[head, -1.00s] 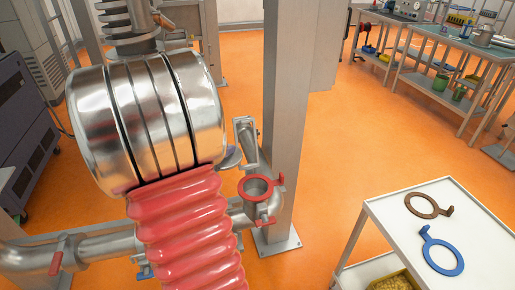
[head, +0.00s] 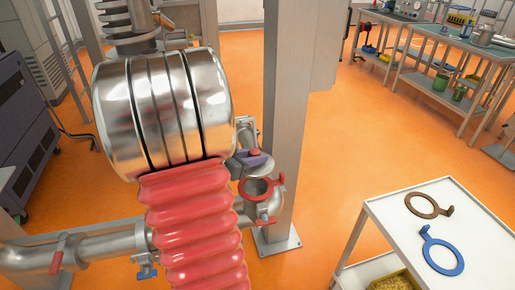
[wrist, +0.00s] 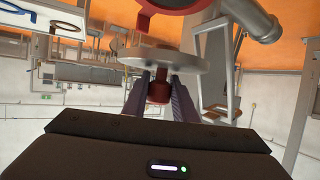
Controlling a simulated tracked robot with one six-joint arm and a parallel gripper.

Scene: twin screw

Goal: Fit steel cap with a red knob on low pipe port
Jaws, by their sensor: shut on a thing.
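The steel cap (wrist: 165,59) is a flat round disc with a red knob (wrist: 158,91) on it. My gripper (wrist: 159,97) is shut on the knob, one finger on each side. In the head view the cap (head: 247,171) is partly hidden by my arm, and its red knob (head: 255,152) is uppermost. The low pipe port (head: 257,189) is an open upright pipe end with a red flange ring. The cap is just behind and above the port's rim, not seated on it. In the wrist view the red ring (wrist: 175,6) shows at the top edge, beyond the cap.
A grey post (head: 287,130) stands right behind the port. A horizontal steel pipe (head: 100,246) with a red handle runs left from it. A white cart (head: 470,205) at the right holds a brown ring and a blue ring. Orange floor is clear between post and cart.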

